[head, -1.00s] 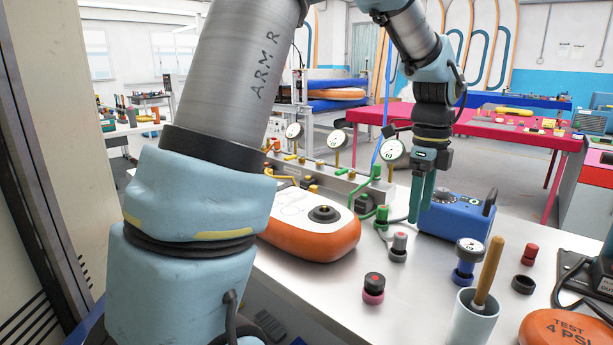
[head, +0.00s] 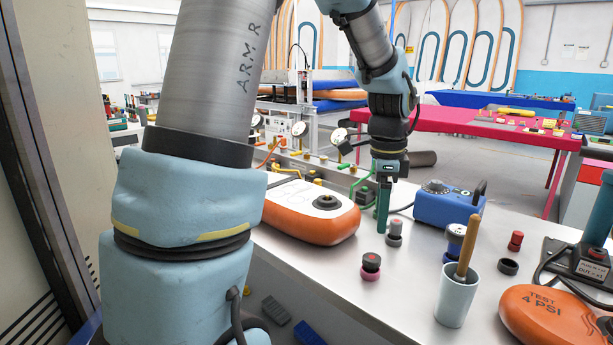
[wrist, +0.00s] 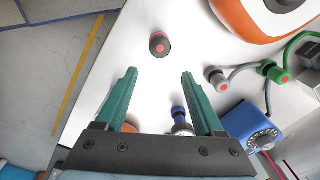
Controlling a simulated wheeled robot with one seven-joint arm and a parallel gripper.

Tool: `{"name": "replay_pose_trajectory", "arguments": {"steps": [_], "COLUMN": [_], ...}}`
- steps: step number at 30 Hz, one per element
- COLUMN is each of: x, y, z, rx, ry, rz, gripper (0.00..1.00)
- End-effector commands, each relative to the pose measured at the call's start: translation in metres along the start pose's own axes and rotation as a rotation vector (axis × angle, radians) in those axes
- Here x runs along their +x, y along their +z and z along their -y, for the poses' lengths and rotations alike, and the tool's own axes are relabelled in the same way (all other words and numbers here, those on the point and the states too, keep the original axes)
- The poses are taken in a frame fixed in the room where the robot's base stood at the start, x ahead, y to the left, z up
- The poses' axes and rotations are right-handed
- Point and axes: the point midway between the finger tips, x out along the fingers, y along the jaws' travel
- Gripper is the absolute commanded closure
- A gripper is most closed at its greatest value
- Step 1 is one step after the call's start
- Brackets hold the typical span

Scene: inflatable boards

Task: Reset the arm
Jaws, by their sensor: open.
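My gripper (head: 382,212) hangs pointing down above the steel bench, left of the blue box. In the wrist view its two green fingers (wrist: 158,76) are spread apart with nothing between their tips. My arm reaches across the bench from the upper left. A black-and-pink cap with a red dot (head: 370,267) stands on the bench nearby; it also shows beyond the fingertips in the wrist view (wrist: 159,44). In the head view the fingers overlap, so their gap does not show there.
An orange inflatable board (head: 320,232) and a valve rail with gauges (head: 299,129) lie left of the gripper. A blue box (head: 446,207), a cup with a wooden handle (head: 456,298) and an orange test piece (head: 550,318) stand to the right. Bare bench (head: 400,305) shows in front.

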Motion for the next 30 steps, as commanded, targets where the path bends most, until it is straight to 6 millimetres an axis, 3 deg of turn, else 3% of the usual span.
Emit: {"name": "replay_pose_trajectory", "arguments": {"steps": [7,12,15,21,30], "x": [0.016,0.031,0.038,0.044,0.045], "y": [0.085,0.156,0.182,0.204,0.204], "z": [-0.020,-0.057,-0.079,-0.100,-0.101], "rx": [-0.562,-1.134,-1.398,-1.649,-1.666], "ry": [-0.032,-0.065,-0.081,-0.096,-0.097], "rz": [-0.010,-0.035,-0.052,-0.073,-0.074], "gripper": [0.30,0.30,0.30,0.30,0.30]}}
